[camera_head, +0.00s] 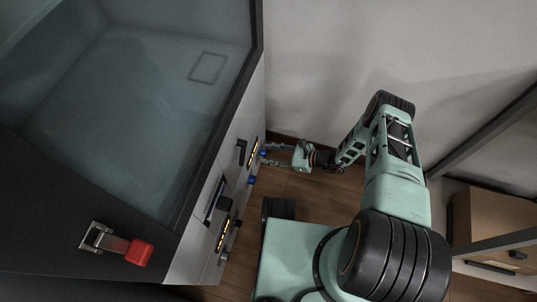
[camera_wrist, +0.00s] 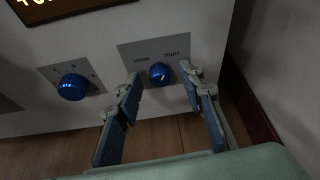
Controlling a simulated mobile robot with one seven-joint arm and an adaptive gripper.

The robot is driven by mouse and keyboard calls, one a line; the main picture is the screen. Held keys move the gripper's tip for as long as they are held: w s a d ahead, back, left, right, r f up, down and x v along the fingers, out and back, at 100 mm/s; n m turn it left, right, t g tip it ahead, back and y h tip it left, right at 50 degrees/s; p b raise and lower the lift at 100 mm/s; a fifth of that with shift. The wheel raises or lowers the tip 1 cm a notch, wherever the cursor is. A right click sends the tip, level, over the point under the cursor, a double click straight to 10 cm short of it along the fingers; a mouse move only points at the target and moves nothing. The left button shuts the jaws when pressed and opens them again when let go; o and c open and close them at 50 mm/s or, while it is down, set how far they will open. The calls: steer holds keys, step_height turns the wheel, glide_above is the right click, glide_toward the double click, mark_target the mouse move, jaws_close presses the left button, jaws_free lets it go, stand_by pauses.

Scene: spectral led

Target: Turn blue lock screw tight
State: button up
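The blue lock screw (camera_wrist: 160,74) is a round blue knob on a grey plate on the machine's front panel, with small lettering above it that seems to read LOOSE and TIGHT. My gripper (camera_wrist: 161,76) is open in the wrist view, one finger to each side of the screw, with clear gaps between fingers and knob. In the head view my gripper (camera_head: 270,155) points left at the panel, close to the blue screw (camera_head: 262,153), which is small there. How far the fingertips are from the panel is hard to tell.
A second blue knob (camera_wrist: 72,87) on its own plate sits left of my gripper; it also shows in the head view (camera_head: 251,180). A lit display (camera_head: 254,146) and a black handle (camera_head: 241,151) are nearby. A wall (camera_wrist: 280,60) stands close on the right.

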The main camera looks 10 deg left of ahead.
steer(key=shift+a, duration=0.25)
jaws_close()
steer(key=shift+w, duration=0.1)
steer(key=shift+w+d+m+g, duration=0.1)
steer(key=shift+w+m+g, duration=0.05)
steer(key=shift+m+g, duration=1.2)
steer(key=shift+m, duration=0.25)
jaws_free()
